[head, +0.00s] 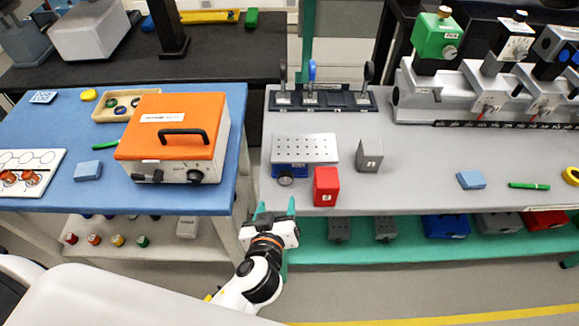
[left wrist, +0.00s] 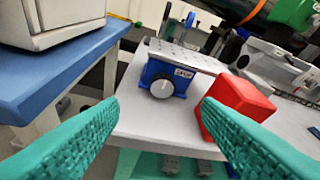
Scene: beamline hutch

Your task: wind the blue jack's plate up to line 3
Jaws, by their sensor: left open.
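The blue jack (head: 286,172) stands near the front left edge of the grey table, under its perforated metal plate (head: 305,149). The plate (left wrist: 190,57) sits low, close above the blue body. No line markings can be read. My left gripper (head: 276,208) is open and empty just off the table's front edge, short of the jack. In the wrist view its teal fingers spread to either side of the knob, apart from it. My right gripper is not in view.
A red block (head: 326,187) stands close to the right of the jack, with a grey block (head: 370,154) beyond. A rack with upright handles (head: 321,97) is behind. The blue table (head: 225,140) with an orange-topped box (head: 170,128) lies left, across a narrow gap.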

